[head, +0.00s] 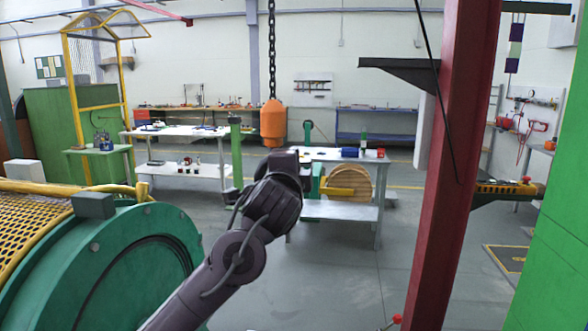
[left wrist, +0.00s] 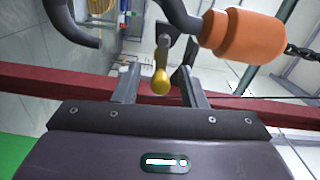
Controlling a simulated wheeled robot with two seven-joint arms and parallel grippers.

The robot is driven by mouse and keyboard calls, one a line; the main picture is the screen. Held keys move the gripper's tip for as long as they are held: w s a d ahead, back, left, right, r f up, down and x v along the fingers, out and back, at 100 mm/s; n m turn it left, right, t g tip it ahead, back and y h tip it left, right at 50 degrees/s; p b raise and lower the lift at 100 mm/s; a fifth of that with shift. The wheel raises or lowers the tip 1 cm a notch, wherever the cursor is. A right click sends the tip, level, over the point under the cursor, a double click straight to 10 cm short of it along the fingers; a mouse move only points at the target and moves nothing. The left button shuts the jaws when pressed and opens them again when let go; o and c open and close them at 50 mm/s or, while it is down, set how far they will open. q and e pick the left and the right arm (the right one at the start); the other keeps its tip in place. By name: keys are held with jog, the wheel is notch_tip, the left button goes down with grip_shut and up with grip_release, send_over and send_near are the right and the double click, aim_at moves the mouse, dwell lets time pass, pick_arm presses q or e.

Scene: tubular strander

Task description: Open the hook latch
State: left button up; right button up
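The orange hook block (head: 273,123) hangs from a dark chain in the head view, just beyond my left arm. My arm hides most of what is below it. In the left wrist view the orange block (left wrist: 242,36) is at upper right, and the dark curved hook (left wrist: 72,28) reaches to the upper left. A latch lever with a yellow knob (left wrist: 160,83) comes down from the hook. My left gripper (left wrist: 158,73) is open, with the knob between its fingers in the picture and gaps on both sides. My right gripper is not in view.
A red post (head: 455,165) stands to the right of the hook. A green machine drum (head: 130,265) fills the lower left. A table (head: 340,212) with a wooden reel stands behind my arm. The grey floor between table and post is clear.

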pick_arm(q)
jog(key=s+a+b, duration=0.1)
jog(key=s+b, duration=0.2)
jog(key=s, duration=0.4)
jog(key=shift+s+a, duration=0.25)
jog(key=shift+s, duration=0.05)
jog(key=shift+f, duration=0.1)
